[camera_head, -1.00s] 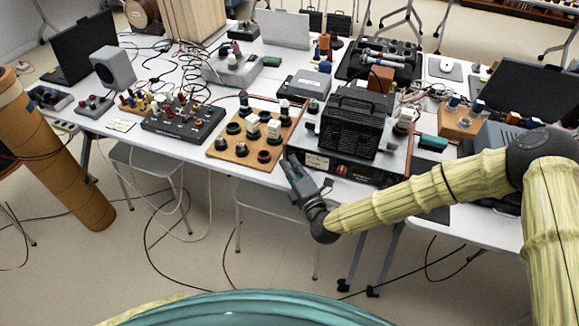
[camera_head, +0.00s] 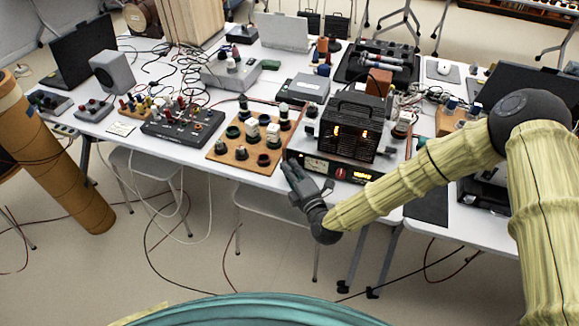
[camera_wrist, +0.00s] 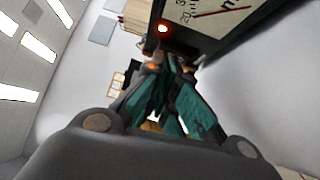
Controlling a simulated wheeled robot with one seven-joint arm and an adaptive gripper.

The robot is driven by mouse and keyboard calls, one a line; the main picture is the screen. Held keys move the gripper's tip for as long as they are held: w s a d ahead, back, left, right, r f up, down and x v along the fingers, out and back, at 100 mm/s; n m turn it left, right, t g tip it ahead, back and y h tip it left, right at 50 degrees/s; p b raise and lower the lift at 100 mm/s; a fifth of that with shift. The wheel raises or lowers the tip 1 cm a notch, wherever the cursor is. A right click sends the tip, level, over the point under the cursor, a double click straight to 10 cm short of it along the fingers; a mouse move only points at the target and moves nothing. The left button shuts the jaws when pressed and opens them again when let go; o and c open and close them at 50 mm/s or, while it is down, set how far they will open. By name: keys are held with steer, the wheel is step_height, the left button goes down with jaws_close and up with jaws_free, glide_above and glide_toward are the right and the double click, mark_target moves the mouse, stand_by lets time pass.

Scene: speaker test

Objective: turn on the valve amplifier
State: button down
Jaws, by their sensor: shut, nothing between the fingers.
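The valve amplifier (camera_head: 343,108) is a black caged box on a wide base near the front edge of the table in the head view. Orange glows show inside its cage. Its front panel has a pale meter (camera_head: 316,165) and a lit orange display (camera_head: 362,176). My gripper (camera_head: 290,165) is shut and empty at the left end of that front panel. In the wrist view, my fingers (camera_wrist: 172,65) point at a dark panel edge beside the meter (camera_wrist: 205,15), just below a glowing orange light (camera_wrist: 163,29). Whether the fingertips touch the panel cannot be told.
A wooden board with round parts (camera_head: 236,154) lies left of the amplifier. A black box with knobs and cables (camera_head: 185,130) is further left. A grey box (camera_head: 308,87) stands behind. My arm crosses in front of the amplifier's right side. The floor in front is mostly clear.

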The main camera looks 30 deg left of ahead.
steer(key=s+d+r+b, duration=0.1)
steer(key=s+d, duration=0.7)
steer(key=s, duration=0.1)
steer(key=shift+s+d+r+b, duration=0.15)
steer(key=shift+r+b, duration=0.15)
steer(key=shift+b, duration=0.05)
steer(key=s+d+f+m+g+h, duration=0.2)
steer(key=d+f+m+h, duration=0.2)
steer(key=d+f+m, duration=0.45)
steer(key=s+d+f+m+g+h, duration=0.25)
steer(key=d+f+m+h, duration=0.2)
steer(key=d+f, duration=0.7)
steer(key=s+d+f+m+g+h, duration=0.1)
steer(key=s+d+m+g+h, duration=0.2)
steer(key=s+d+m, duration=0.5)
steer(key=s+d+f+m+g+h, duration=0.2)
steer(key=s+d+m, duration=0.6)
steer(key=d, duration=1)
steer(key=shift+s+f+m+g+h, duration=0.3)
steer(key=shift+s+g+h, duration=0.25)
steer(key=shift+s+h, duration=0.35)
